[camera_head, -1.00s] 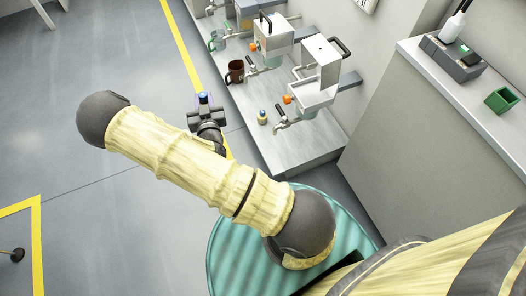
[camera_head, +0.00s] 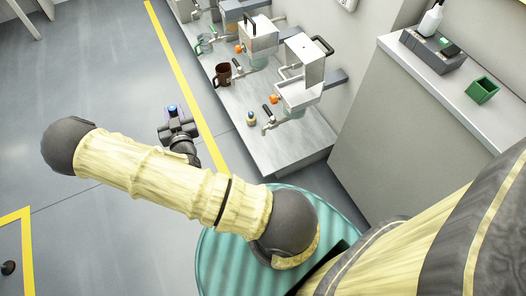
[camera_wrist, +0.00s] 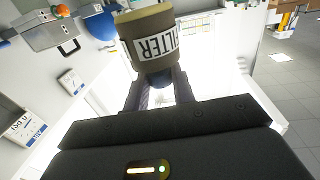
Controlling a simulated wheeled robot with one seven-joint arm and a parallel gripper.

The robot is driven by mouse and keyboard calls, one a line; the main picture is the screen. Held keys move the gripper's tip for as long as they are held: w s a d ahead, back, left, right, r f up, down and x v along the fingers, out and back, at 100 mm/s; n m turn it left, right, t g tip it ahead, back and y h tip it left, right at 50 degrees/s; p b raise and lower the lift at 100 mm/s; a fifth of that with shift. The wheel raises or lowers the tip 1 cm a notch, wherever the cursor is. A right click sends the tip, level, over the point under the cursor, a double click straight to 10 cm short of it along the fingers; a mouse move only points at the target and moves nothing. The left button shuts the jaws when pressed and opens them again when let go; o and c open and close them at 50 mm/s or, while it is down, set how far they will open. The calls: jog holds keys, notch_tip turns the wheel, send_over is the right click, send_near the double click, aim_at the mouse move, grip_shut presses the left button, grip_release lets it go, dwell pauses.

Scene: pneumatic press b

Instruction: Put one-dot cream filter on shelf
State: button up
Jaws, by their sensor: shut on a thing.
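My gripper (camera_head: 174,120) is out over the floor, left of the metal bench, in the head view. In the wrist view its fingers (camera_wrist: 158,88) are shut on a filter (camera_wrist: 146,58), a round cream-brown cylinder with a white label reading FILTER upside down. In the head view only a small blue and purple piece (camera_head: 173,109) shows at the fingertips. No dot mark is readable on the held filter. Another small cream item with a blue top (camera_head: 251,119) stands on the bench, apart from my gripper. I cannot tell which surface is the shelf.
A grey counter (camera_head: 400,52) at the right carries a dark device (camera_head: 433,50) and a green box (camera_head: 482,90). The floor at the left is mostly clear.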

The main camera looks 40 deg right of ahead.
jog(key=s+d+f+m+g+h+b, duration=0.3)
jog(key=f+m+g+h+b, duration=0.1)
jog(key=f, duration=0.7)
jog(key=s+d+f+m+g+h+b, duration=0.4)
jog(key=f+g+b, duration=0.1)
jog(key=f, duration=0.7)
jog(key=s+d+f+m+g+h+b, duration=0.4)
jog(key=f+g, duration=0.1)
jog(key=f, duration=0.7)
jog(key=shift+f, duration=0.25)
jog(key=w+d+b, duration=0.2)
jog(key=d+b, duration=0.4)
jog(key=d, duration=1)
jog(key=shift+w+d+b, duration=0.25)
jog(key=shift+w+b, duration=0.05)
jog(key=shift+w, duration=0.1)
